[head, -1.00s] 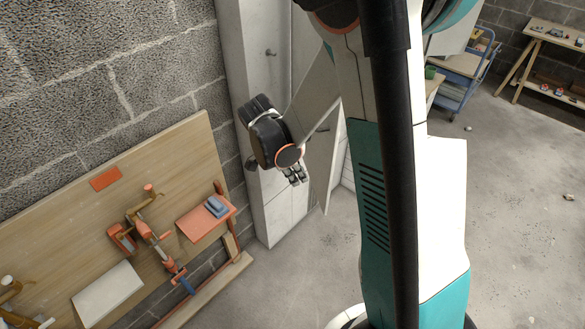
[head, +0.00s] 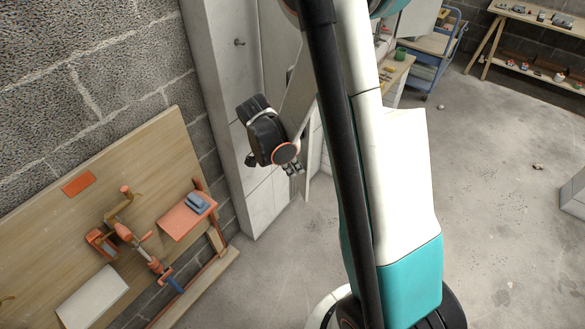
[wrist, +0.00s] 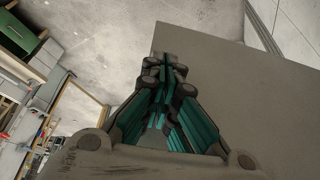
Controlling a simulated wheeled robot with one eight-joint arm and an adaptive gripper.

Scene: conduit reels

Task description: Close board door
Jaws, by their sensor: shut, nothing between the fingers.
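The board is a tall pale grey cabinet (head: 267,203) against the block wall, left of my arm in the head view. Its door (head: 313,165) stands out from the cabinet front, open, as a narrow pale panel partly hidden behind my arm. My gripper (head: 294,170) is in front of the cabinet, close to the door's left side; its fingers are shut and empty. In the wrist view my gripper (wrist: 165,65) overlaps a flat grey panel (wrist: 250,85), which looks like the door. I cannot tell whether the fingers touch it.
A wooden workbench (head: 150,150) with a clamp tool (head: 135,240) and a red shelf (head: 188,215) stands left of the cabinet. A blue trolley (head: 435,65) and a shelf table (head: 535,45) are at the back right. The concrete floor (head: 480,190) at right is mostly clear.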

